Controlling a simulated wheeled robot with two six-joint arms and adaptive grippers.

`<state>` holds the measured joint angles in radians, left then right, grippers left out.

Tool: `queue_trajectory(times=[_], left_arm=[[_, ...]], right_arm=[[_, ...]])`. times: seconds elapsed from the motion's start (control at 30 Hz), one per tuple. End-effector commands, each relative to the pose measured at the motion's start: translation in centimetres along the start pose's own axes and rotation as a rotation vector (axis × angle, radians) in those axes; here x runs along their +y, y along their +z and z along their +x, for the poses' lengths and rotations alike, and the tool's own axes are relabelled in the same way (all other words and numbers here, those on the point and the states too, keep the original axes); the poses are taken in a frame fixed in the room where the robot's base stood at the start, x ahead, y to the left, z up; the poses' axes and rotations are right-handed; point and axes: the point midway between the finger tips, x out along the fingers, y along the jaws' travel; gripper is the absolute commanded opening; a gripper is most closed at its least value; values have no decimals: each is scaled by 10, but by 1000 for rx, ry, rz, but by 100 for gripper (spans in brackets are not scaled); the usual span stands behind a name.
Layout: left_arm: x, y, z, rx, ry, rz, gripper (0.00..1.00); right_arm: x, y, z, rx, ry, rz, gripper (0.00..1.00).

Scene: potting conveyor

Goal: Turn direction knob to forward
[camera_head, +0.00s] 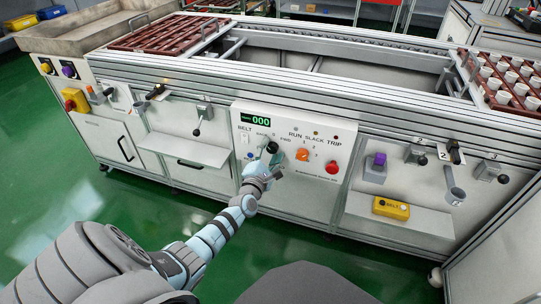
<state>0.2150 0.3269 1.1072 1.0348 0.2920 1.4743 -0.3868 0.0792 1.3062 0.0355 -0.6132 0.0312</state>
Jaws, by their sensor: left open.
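The control panel (328,124) is on the front of the conveyor machine, near the middle of the view. A dark knob (271,147) sits below the small lettering on the panel's left half, with FWD printed to its right; its pointer direction is too small to tell. My left arm reaches up from the lower left. My left gripper (266,158) is open right at this knob and covers part of it; I cannot tell whether the fingers touch it. My right gripper is not in view.
An orange knob (302,154) and a red button (332,167) are close to the right of my gripper. A green display (261,121) reads 000 above. A yellow BELT box (391,208) sits on a shelf at right. Levers stick out on both sides. The green floor is clear.

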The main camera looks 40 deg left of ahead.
Motion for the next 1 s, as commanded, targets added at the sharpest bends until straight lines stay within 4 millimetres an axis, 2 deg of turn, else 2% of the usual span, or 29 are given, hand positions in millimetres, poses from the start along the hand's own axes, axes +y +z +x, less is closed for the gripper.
queue_trajectory(times=[0.2,0.5,0.77,1.0], left_arm=[[0,0,0,0,0,1,51],[0,0,0,0,0,1,3],[0,0,0,0,-1,19,3],[0,1,0,0,-1,115,3]], right_arm=[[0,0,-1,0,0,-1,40],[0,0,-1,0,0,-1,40],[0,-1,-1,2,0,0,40],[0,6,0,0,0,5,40]])
